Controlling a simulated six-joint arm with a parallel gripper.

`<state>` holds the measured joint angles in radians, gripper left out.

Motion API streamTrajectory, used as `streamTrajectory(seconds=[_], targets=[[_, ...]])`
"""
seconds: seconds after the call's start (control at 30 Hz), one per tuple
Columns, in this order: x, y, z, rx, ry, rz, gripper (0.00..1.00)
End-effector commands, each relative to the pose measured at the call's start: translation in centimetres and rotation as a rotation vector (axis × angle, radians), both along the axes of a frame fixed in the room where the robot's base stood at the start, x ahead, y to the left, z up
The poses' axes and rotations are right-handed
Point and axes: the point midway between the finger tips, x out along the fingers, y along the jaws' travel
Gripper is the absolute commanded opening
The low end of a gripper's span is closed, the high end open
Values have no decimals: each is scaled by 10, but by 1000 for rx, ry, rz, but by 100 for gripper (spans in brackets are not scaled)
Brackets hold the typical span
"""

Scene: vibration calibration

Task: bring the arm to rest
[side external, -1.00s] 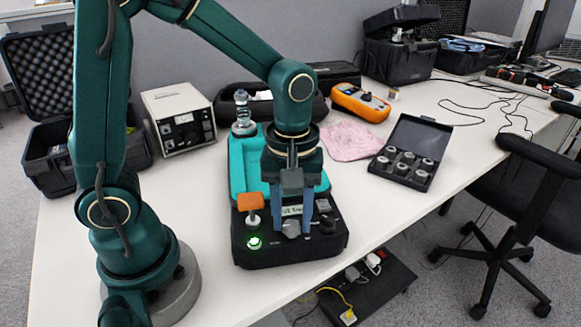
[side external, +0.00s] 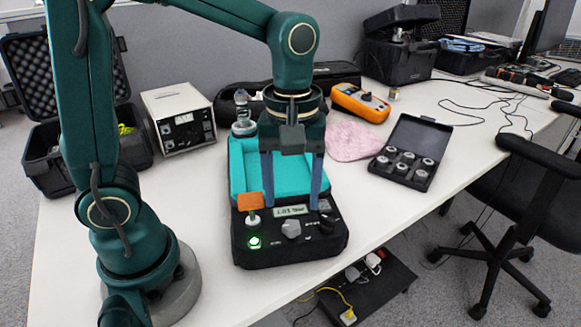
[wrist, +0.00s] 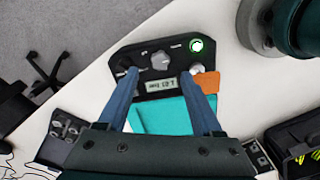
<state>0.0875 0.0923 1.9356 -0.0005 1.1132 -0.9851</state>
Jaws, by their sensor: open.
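My gripper (side external: 294,203) points down above the calibrator's control panel, with its two blue fingers apart and nothing between them. It also shows in the wrist view (wrist: 172,95). The vibration calibrator (side external: 243,165) is a black and teal unit on the table. Its panel has a lit display (side external: 290,210), a grey knob (side external: 291,229), a dark knob (side external: 327,223), an orange flag-like piece (side external: 249,201) and a green-lit button (side external: 254,242). A metal sensor piece (side external: 242,108) stands at its far end. Part of the teal top is hidden behind my gripper.
A white instrument box (side external: 179,118) and an open black case (side external: 50,150) stand to the left. A pink cloth (side external: 353,141), an orange meter (side external: 361,102) and an open case of several weights (side external: 405,165) lie right. Bare table (side external: 400,205) lies right of the calibrator.

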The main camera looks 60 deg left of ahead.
Motion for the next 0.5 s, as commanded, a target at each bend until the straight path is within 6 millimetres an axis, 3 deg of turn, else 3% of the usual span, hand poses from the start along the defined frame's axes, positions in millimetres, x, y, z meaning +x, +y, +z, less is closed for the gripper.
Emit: streamTrajectory(seconds=[0.27, 0.5], targets=[[1, 1, 2, -2, -12, 3, 67], [-9, 7, 31, -8, -147, -4, 67]])
